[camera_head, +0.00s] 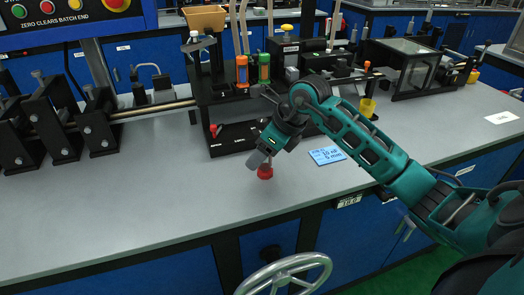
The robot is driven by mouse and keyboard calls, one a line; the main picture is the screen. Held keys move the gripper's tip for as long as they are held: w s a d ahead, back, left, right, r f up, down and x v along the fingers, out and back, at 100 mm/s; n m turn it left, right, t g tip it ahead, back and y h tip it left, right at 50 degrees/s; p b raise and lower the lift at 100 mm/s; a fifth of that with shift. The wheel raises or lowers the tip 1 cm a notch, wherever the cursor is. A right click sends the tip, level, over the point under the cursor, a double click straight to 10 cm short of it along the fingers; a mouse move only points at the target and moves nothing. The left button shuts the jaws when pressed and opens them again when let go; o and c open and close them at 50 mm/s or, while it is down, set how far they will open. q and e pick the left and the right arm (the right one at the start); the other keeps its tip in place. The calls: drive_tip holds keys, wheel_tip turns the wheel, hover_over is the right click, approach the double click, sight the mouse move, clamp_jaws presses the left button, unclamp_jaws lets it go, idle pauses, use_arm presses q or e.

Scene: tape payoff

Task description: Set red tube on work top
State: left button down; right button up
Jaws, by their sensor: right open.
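The red tube (265,173) shows as a small, short red piece at the grey work top (200,205), near the middle of the front part. My right gripper (262,161) points down right at it, and its fingers hide the upper part. The right gripper is open around or just above the red tube; I cannot tell whether they touch. The tube's base appears to be on the work top. My left gripper is not in view.
A blue label card (327,155) lies right of the gripper. Behind stands a black rack with an orange tube (241,72) and a green tube (264,68). Black roller stands (97,122) are at left. The front left work top is clear. A handwheel (285,275) is below the edge.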

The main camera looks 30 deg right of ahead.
drive_tip(key=shift+r, duration=0.25)
drive_tip(key=v, duration=1.2)
drive_tip(key=shift+p, duration=0.3)
drive_tip(key=shift+s+f, duration=0.1)
